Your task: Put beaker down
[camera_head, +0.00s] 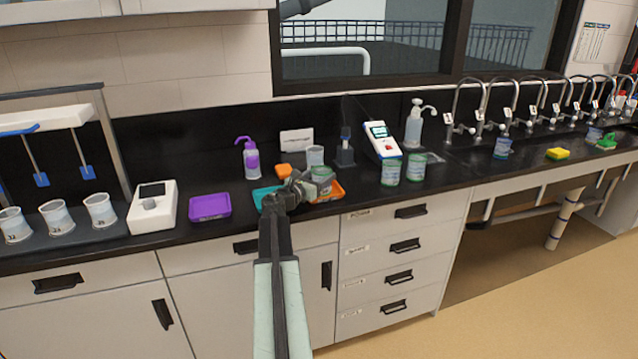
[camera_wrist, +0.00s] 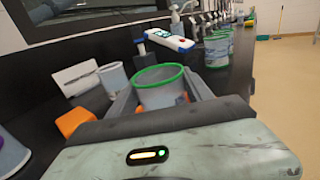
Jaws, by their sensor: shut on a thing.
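My gripper (camera_wrist: 163,100) is shut on a clear beaker with a green rim (camera_wrist: 160,88), with one finger on each side of it in the wrist view. In the head view the held beaker (camera_head: 323,173) is partly hidden by my gripper. It is upright, over or at an orange tray (camera_head: 332,190) on the black counter (camera_head: 234,221). I cannot tell whether its base touches the tray. A teal tray (camera_head: 262,197) lies just left, partly covered by my arm.
Another beaker (camera_head: 315,156) and an orange block (camera_head: 284,171) stand close behind. Two green-rimmed beakers (camera_head: 403,170) and a white handheld meter (camera_head: 382,142) are to the right. A purple tray (camera_head: 210,206) and a white device (camera_head: 152,207) are left. Taps line the right.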

